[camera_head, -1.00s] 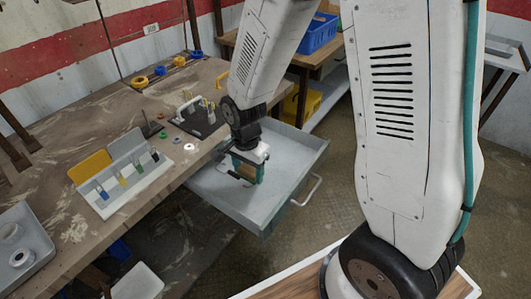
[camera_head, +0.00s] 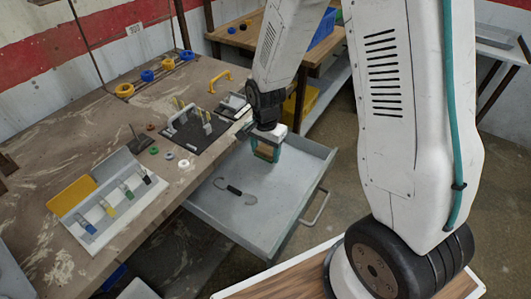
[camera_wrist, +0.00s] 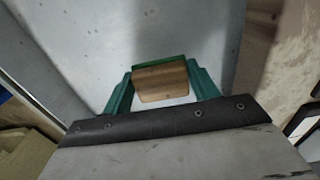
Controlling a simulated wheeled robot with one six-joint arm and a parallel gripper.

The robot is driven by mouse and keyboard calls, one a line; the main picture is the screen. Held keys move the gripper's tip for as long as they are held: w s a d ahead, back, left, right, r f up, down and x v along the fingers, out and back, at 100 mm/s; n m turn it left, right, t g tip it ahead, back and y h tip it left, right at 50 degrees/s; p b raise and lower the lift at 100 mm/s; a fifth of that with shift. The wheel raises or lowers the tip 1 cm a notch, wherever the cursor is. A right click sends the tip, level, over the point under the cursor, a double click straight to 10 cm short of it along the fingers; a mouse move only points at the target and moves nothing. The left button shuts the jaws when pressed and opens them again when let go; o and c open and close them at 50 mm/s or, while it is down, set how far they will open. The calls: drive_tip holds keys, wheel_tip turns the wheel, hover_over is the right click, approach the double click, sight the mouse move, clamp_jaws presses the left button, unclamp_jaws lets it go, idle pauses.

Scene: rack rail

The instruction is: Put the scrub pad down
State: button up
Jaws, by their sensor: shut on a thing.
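The scrub pad is a tan block with a green face. It sits between the green fingers of my gripper in the wrist view, with its tan side (camera_wrist: 161,82) toward the camera. In the head view the pad (camera_head: 266,152) shows small between the fingers. My gripper (camera_head: 267,155) is shut on it, pointing down over the far part of the open grey drawer (camera_head: 215,195). I cannot tell whether the pad touches the drawer floor.
A black-handled piece with wire hooks (camera_head: 235,190) lies in the drawer, nearer than my gripper. The drawer's right half is bare. The workbench (camera_head: 120,130) at left holds a black board (camera_head: 195,135), a grey rack (camera_head: 110,200) and several rings.

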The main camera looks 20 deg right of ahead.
sight(266, 159)
drive_tip(key=shift+s+d+f, duration=0.15)
drive_tip(key=shift+f, duration=0.35)
drive_tip(key=shift+s+d+f, duration=0.15)
drive_tip(key=shift+f, duration=0.3)
drive_tip(key=shift+a+f, duration=0.4)
drive_tip(key=shift+f, duration=0.1)
drive_tip(key=shift+f, duration=0.25)
